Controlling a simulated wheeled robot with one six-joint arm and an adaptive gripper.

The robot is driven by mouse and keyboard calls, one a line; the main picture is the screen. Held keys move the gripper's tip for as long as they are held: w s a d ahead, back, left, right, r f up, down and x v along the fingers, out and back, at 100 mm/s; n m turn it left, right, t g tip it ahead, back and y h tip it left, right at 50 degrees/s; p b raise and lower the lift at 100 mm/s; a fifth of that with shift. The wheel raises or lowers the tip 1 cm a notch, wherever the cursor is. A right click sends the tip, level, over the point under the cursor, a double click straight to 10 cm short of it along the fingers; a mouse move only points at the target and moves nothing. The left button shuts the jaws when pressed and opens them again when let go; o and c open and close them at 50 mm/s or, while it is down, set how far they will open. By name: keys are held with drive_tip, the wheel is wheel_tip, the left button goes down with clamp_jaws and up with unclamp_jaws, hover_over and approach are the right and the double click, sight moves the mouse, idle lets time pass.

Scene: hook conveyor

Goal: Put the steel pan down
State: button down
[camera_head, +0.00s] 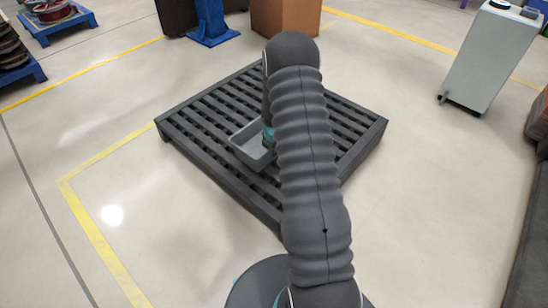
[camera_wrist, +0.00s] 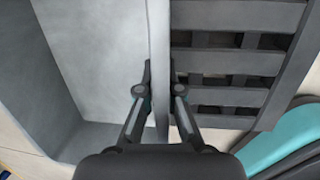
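The steel pan (camera_head: 247,150) is a grey open box over the left-middle part of the dark slatted pallet (camera_head: 178,127). My arm covers its right side in the head view. In the wrist view the pan (camera_wrist: 85,60) fills the left, with its inside showing. My gripper (camera_wrist: 161,75) has one finger on each side of the pan's wall and is closed on it. The pallet slats (camera_wrist: 235,62) show right of the wall. The pan looks about level. I cannot tell whether its bottom touches the slats. In the head view my arm hides most of the gripper.
The pallet's left and back slats are bare. Yellow lines (camera_head: 95,232) mark the clear floor around it. A light grey cabinet (camera_head: 485,60) stands at the right. A brown box (camera_head: 287,17) and a blue stand (camera_head: 210,22) are behind the pallet.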

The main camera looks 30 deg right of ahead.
drive_tip(key=shift+f, duration=1.65)
drive_tip(key=shift+f, duration=0.2)
drive_tip(key=c, duration=1.3)
unclamp_jaws()
drive_tip(key=shift+r, duration=0.1)
